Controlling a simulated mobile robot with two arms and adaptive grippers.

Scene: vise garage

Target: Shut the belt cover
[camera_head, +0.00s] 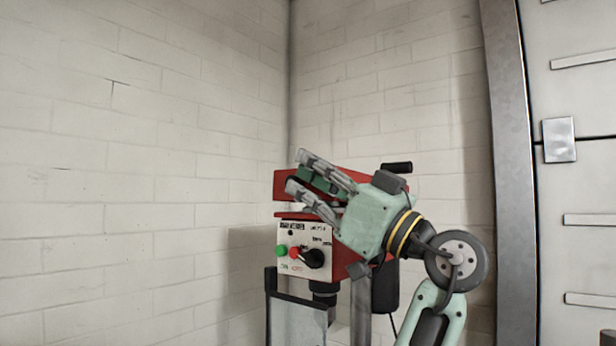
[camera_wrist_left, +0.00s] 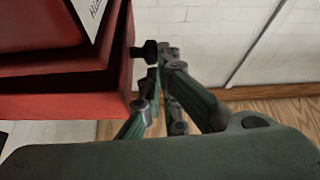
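The red belt cover (camera_head: 286,184) tops the red drill-type machine in the head view, partly hidden behind my left gripper (camera_head: 297,171). A gap shows between the cover and the red ledge (camera_head: 290,215) below it, so it looks not fully closed. In the left wrist view, the red cover (camera_wrist_left: 40,30) and the red housing (camera_wrist_left: 60,107) fill the upper left, with a dark gap between them. My left gripper (camera_wrist_left: 158,75) has its fingers apart beside the red edge, with nothing seen held. I cannot tell whether it touches. My right gripper is not in view.
A control panel (camera_head: 305,250) with green and red buttons and a black knob sits below the cover. White brick walls (camera_head: 140,170) stand behind, and a metal door (camera_head: 575,250) is at the right.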

